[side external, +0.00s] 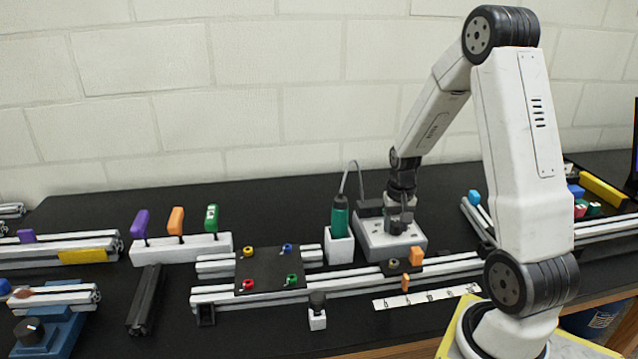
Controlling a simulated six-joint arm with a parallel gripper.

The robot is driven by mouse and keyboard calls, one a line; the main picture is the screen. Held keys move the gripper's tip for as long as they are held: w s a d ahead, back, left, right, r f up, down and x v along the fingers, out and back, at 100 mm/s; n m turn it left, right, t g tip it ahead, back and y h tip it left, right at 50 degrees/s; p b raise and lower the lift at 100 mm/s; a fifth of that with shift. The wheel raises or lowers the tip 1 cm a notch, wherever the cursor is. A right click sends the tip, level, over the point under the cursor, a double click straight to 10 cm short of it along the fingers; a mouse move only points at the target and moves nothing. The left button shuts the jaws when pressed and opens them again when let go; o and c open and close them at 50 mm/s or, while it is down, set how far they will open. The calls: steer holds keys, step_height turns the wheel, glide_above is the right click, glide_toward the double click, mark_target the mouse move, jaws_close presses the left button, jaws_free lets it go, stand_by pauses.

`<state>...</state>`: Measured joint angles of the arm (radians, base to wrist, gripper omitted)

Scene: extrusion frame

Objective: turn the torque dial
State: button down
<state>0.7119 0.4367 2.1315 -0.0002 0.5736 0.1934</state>
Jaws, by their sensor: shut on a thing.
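A light grey box (376,247) stands on the black bench behind the aluminium rail. A cable loops from it to a green screwdriver (340,217) that stands upright in a white holder (340,247). My gripper (398,226) points straight down onto the top of this box, at its right part. Its jaws are shut on the torque dial, which they mostly hide. The dial's marks and its angle are too small and too covered to tell.
A long aluminium rail (330,287) runs in front of the box, with an orange piece (416,255) on it. A black plate (270,270) with coloured fittings lies to the left. Several coloured handles stand on a white block (180,249). Bare bench lies behind the box.

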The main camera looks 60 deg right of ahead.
mark_target(396, 223)
steer(key=m, duration=0.6)
stand_by(0.4)
steer(key=shift+c, duration=1.1)
jaws_free()
steer(key=shift+r, duration=0.1)
steer(key=shift+r, duration=3.85)
